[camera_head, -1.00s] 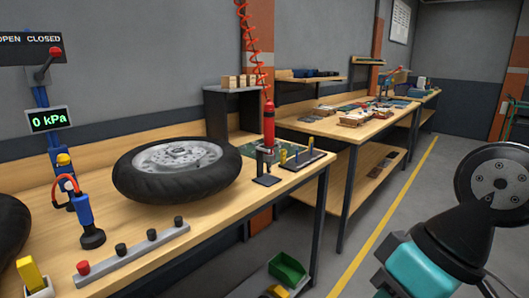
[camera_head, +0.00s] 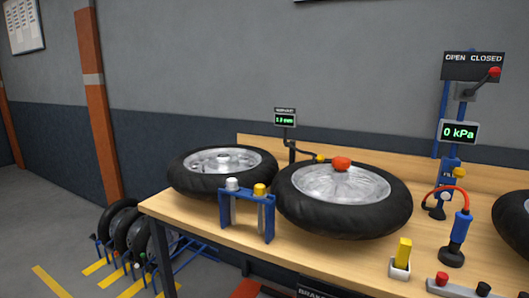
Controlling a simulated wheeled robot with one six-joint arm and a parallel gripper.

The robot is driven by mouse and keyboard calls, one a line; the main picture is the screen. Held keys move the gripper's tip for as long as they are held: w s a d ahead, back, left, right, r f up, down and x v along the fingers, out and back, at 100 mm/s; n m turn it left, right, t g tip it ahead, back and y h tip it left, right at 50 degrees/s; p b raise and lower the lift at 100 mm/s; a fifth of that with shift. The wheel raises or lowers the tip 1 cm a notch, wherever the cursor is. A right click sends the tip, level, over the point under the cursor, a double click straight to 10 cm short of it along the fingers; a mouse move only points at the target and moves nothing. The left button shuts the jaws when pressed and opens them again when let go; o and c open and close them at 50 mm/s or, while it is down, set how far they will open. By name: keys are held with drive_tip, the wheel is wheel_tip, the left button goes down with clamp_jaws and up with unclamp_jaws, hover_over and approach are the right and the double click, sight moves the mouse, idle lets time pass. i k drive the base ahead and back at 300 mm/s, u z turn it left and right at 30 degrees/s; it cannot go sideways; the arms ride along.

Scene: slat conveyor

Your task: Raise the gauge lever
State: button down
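At the back of the bench, a gauge (camera_head: 285,119) with a small green display stands on a dark post behind the two left wheels. A dark arm (camera_head: 303,151) with a yellow end (camera_head: 319,158) reaches right from the post toward the middle wheel (camera_head: 343,206). It looks like the gauge lever, but I cannot tell its exact position. Its far end is partly hidden by the wheel. A separate red-knobbed lever (camera_head: 490,74) is on the OPEN CLOSED panel (camera_head: 474,62), above a 0 kPa display (camera_head: 459,132). My gripper is not in view.
Another wheel (camera_head: 221,170) lies at the bench's left end. A blue stand (camera_head: 247,211) with white and yellow knobs is in front. A blue hand tool (camera_head: 456,240) stands at the right. Tyres (camera_head: 129,233) sit in a floor rack at the left.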

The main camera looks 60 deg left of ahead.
sight(320, 158)
drive_tip(key=u, duration=1.45)
drive_tip(key=i, duration=1.15)
drive_tip(key=u, duration=0.35)
